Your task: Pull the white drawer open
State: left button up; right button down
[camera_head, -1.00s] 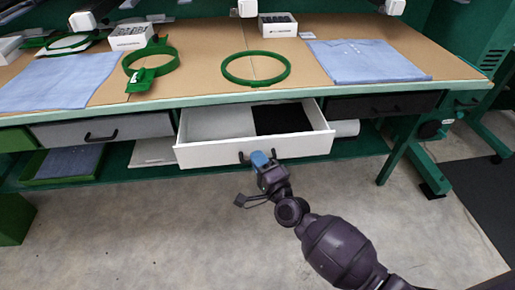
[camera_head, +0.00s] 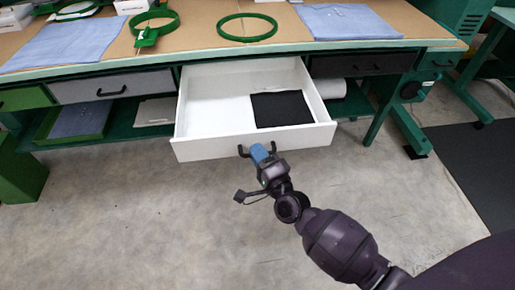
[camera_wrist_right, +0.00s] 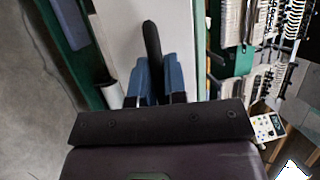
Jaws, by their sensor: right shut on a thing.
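The white drawer (camera_head: 205,148) stands well out from under the workbench in the head view. Inside it a black flat piece (camera_head: 281,109) lies at the right and a white flat area at the left. Its dark handle (camera_head: 243,151) is on the front panel. My right gripper (camera_head: 261,155), with blue fingertips, is shut on the handle, and its arm comes in from the lower right. In the right wrist view, the blue fingers (camera_wrist_right: 157,78) close around the dark handle bar (camera_wrist_right: 152,45) before the white front panel (camera_wrist_right: 122,30). My left gripper is not in view.
The workbench top (camera_head: 200,40) holds green hoops (camera_head: 247,27) and blue folded cloths (camera_head: 347,21). A grey drawer (camera_head: 112,86) and a dark drawer (camera_head: 362,63) are shut on either side. A green bin (camera_head: 22,170) stands at the left. The floor in front is clear.

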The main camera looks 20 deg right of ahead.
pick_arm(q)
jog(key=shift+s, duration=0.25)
pick_arm(e)
jog(key=shift+s+a, duration=0.1)
jog(key=shift+s, duration=0.2)
jog(key=c, duration=1.2)
grip_release()
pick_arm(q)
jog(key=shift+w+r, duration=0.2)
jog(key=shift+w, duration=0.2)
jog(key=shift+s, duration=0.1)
